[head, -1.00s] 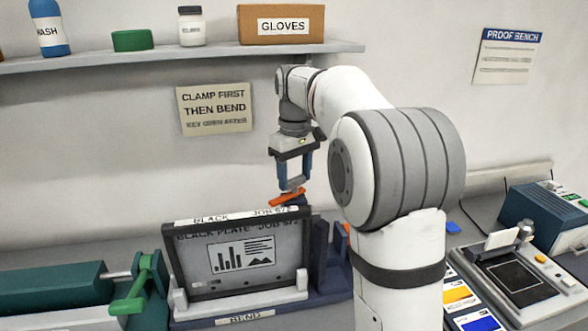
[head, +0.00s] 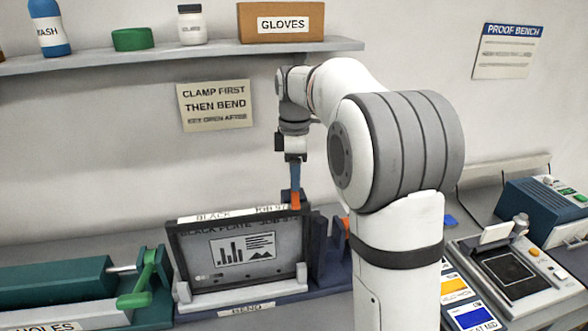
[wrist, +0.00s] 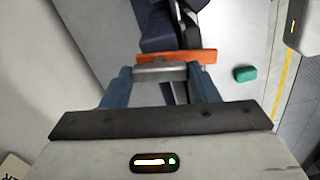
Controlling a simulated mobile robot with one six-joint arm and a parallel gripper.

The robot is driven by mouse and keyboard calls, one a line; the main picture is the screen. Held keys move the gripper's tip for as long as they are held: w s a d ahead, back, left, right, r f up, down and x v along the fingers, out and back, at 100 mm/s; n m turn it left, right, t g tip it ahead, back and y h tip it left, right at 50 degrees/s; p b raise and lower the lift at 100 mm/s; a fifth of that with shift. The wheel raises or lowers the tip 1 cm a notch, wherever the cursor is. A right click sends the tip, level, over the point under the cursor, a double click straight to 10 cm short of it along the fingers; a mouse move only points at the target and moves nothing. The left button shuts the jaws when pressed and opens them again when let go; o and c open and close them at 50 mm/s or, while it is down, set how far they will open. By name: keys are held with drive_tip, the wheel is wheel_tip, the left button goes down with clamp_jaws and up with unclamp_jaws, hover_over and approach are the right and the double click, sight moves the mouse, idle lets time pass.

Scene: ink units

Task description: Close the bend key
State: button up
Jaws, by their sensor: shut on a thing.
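The bend key is an orange bar (head: 296,200) at the top right of the BEND unit (head: 246,309). In the head view it looks narrow, its length running mostly toward the camera. In the wrist view the orange bar (wrist: 160,57) lies crosswise at the fingertips. My gripper (head: 295,184) points down and is shut on the key; its blue fingers also show in the wrist view (wrist: 160,73). The fingers partly hide the key and its pivot. A dark-framed black plate (head: 205,262) stands upright in the BEND unit, just below and left of the gripper.
A teal unit with a green lever (head: 148,275) stands left of the BEND unit. A shelf (head: 180,55) with a gloves box (head: 281,22) runs along the wall above. Ink pads and a blue machine (head: 545,217) stand at the right.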

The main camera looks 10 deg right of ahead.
drive_tip(key=shift+r+n, duration=0.1)
drive_tip(key=shift+n, duration=1)
drive_tip(key=o, duration=1.4)
drive_tip(key=shift+r, duration=3.85)
